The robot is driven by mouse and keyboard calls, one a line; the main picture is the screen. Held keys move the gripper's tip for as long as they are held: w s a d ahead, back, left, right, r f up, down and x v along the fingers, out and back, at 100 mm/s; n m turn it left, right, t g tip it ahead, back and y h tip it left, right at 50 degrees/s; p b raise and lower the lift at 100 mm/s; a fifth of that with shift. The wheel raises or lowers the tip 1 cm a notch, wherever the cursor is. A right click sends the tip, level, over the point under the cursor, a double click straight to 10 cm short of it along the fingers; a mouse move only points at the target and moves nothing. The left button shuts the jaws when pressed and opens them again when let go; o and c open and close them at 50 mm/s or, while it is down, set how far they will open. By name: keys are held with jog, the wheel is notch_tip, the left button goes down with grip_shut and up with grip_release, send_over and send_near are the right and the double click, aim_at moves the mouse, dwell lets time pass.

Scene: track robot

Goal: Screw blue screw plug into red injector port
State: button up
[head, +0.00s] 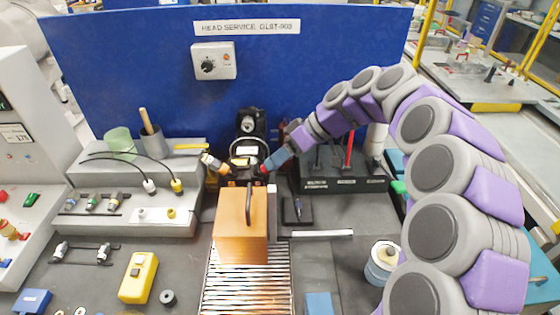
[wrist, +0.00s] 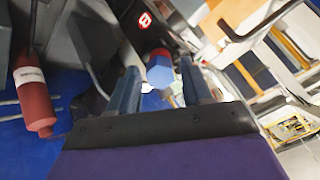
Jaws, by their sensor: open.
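The blue screw plug (wrist: 160,76) shows in the wrist view as a hexagonal blue head between my fingers. The red injector port (wrist: 158,54) shows as a red edge directly behind it, and the plug looks seated at it. How deep the plug sits is hidden. My gripper (wrist: 161,88) is open, with one finger on each side of the plug and small visible gaps. In the head view my gripper (head: 275,160) reaches from the right to the black assembly (head: 248,150) at the centre. The red port (head: 264,170) is a small red spot there.
An orange box (head: 240,235) with a black handle stands in front of the assembly, above a ribbed metal grate (head: 245,290). A sloped connector panel (head: 130,200) is at left. A black tool holder (head: 345,182) stands at right under my arm. A blue wall (head: 130,70) closes the back.

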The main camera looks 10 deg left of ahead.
dwell(0.3)
jog(key=n, duration=1)
jog(key=shift+n, duration=1.2)
jog(key=shift+s+n, duration=0.1)
jog(key=shift+n, duration=1.1)
jog(key=n, duration=0.9)
jog(key=shift+a+r, duration=0.1)
jog(key=shift+r, duration=0.1)
